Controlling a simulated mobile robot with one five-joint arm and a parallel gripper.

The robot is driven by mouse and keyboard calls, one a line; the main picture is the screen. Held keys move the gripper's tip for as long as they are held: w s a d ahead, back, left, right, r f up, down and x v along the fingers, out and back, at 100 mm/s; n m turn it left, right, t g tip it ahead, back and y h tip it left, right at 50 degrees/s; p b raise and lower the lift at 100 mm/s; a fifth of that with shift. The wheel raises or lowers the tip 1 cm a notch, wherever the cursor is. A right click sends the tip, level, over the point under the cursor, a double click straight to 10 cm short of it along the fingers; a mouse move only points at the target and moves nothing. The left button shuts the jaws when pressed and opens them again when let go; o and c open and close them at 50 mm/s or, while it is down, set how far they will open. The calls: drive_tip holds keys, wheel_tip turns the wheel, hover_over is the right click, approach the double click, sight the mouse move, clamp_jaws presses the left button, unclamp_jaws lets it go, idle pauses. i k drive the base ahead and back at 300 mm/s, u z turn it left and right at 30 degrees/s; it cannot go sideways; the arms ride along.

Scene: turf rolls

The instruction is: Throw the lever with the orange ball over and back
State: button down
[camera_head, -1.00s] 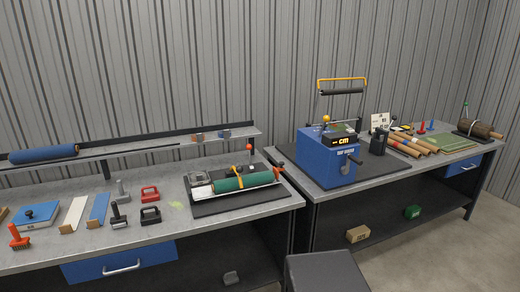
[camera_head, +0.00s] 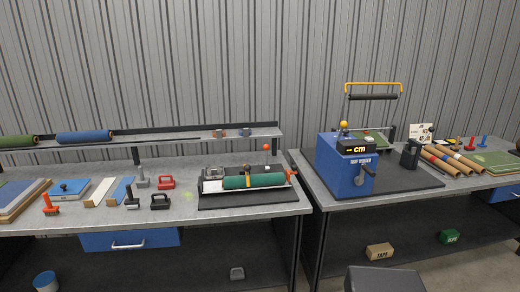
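A lever topped with a yellow-orange ball (camera_head: 343,125) stands up at the top left of a blue machine (camera_head: 338,166) on the right bench. The machine has a dark panel reading "cm" and a dark crank on its front. A second lever, with a red ball (camera_head: 266,147), stands upright at the back of a roll stand holding a green roll (camera_head: 266,181) on the left bench. My gripper is not in view.
The left bench (camera_head: 180,224) carries hand tools, boards and red and black handles. A rear shelf holds a blue roll (camera_head: 84,137). A yellow-handled roller frame (camera_head: 373,88) rises behind the blue machine. Brown tubes (camera_head: 437,160) lie to its right. A narrow gap separates the benches.

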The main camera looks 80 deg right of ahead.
sight(265, 147)
drive_tip(key=z, duration=1.45)
drive_tip(key=i, duration=0.4)
drive_tip(key=u, duration=0.2)
